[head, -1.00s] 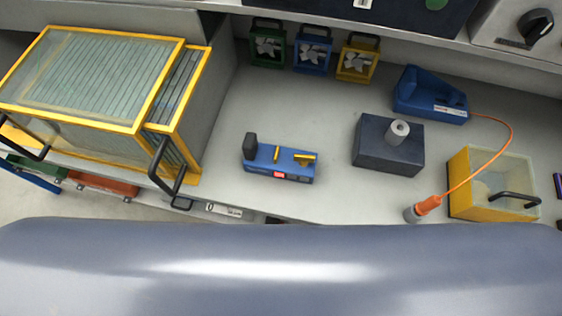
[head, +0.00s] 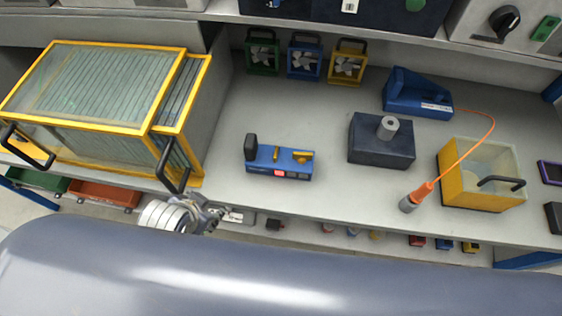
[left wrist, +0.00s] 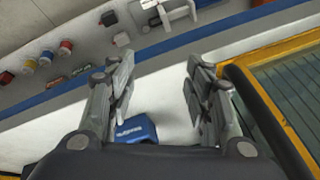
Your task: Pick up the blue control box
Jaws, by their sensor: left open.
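The blue control box (head: 280,162) lies on the grey bench, left of the dark block. It has a black knob at its left end, yellow parts on top and a small red display in front. My left gripper (head: 212,214) is at the bench's front edge, in front and to the left of the box, apart from it. In the left wrist view my left gripper (left wrist: 160,82) is open and empty. A blue body with pale lettering, probably the control box (left wrist: 136,128), shows beyond its left finger and is partly hidden. My right gripper is not in view.
A yellow-framed glass case (head: 95,85) with black handles stands left, close to my left gripper. A dark block (head: 380,146) with a grey cylinder, a yellow bin (head: 468,190) and an orange-cabled blue tool (head: 415,98) stand right. Fans line the back. Bench around the box is clear.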

